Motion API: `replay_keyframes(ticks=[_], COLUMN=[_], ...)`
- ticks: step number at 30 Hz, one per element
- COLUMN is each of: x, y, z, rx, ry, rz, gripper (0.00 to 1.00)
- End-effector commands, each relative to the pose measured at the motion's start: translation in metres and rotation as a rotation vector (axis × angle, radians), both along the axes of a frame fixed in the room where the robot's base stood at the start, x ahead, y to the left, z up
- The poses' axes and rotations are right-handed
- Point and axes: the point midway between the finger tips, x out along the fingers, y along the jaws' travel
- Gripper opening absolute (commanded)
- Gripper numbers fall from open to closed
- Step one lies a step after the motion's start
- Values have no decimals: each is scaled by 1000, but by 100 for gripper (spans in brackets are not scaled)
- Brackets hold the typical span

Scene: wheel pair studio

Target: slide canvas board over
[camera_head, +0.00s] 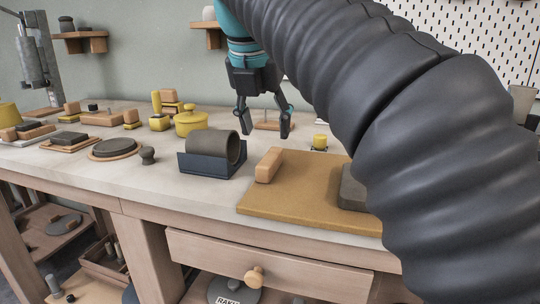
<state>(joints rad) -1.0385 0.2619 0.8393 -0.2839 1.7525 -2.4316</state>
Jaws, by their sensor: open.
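The canvas board is most likely the flat mustard-tan board (310,200) at the front of the table, right of centre. A light wooden block (268,165) lies on its left part. A dark grey block (353,190) sits on its right part, partly hidden by my arm, which also covers the board's right end. My gripper (264,132) points down with its two fingers apart and nothing seen between them. In the picture it is above and behind the board, apart from it.
A dark cylinder (222,149) rests in a navy cradle (205,165) left of the board. Behind stand a yellow lidded pot (190,123) and a small yellow-topped item (320,142). A round dark disc (115,148) and several blocks fill the left. A drawer (265,268) is below.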

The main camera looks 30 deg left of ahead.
Motion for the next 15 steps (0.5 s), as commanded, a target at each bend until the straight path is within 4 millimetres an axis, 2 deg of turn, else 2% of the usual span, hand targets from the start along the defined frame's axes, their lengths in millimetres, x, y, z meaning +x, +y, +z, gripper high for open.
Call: replay_keyframes(ticks=[9,15], x=[18,27], y=[4,6], z=[-46,-67], rx=[-2,-1], ry=[3,2], rz=[-2,-1], gripper=[56,56])
